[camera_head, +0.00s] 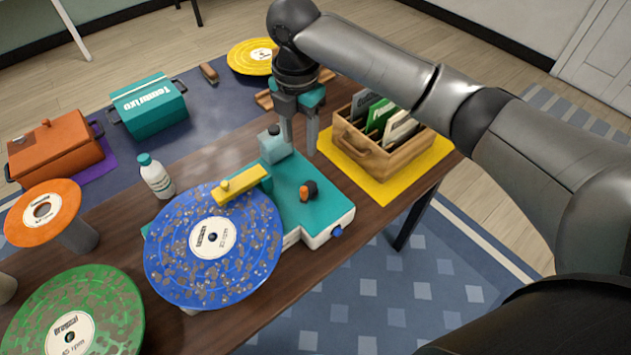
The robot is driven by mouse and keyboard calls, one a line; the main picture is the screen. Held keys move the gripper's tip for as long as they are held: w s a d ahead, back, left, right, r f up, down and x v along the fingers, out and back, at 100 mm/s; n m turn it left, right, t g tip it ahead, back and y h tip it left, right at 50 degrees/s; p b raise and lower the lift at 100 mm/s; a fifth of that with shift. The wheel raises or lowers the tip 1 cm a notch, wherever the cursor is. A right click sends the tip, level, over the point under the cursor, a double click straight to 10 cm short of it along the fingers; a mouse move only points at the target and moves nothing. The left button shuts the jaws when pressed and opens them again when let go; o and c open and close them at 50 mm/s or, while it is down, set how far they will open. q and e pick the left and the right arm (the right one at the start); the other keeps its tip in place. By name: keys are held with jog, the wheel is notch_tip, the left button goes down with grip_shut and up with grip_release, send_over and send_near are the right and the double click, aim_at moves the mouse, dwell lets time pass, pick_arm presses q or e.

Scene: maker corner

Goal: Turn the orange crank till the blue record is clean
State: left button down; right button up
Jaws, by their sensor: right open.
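The blue record (253,246) lies on the turntable of a teal and white cleaning machine (330,213). Grey-brown specks of dirt cover much of its face around the white label. A yellow arm (243,185) reaches over the record's far edge. The orange crank (308,190), with a dark part beside it, sits on top of the machine, right of the record. My right gripper (299,145) is open, fingers pointing down, above the machine's far end and beyond the crank. It is close to a small pale teal bottle (274,146); I cannot tell whether they touch. My left gripper is out of view.
A wooden crate (372,150) of sleeves stands on a yellow mat right of my gripper. A white bottle (156,178) stands left of the machine. A dirty green record (105,305) and an orange record (62,205) are on stands at left. Orange (55,148) and teal (150,113) boxes stand behind.

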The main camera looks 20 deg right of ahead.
aim_at(304, 189)
jog(key=shift+n, duration=0.7)
jog(key=f+b, duration=0.1)
jog(key=f, duration=0.9)
jog(key=s+f+b, duration=0.1)
jog(key=f, duration=0.4)
jog(key=shift+s+f+b, duration=0.1)
jog(key=shift+f+b, duration=0.2)
jog(key=shift+f, duration=0.05)
grip_shut()
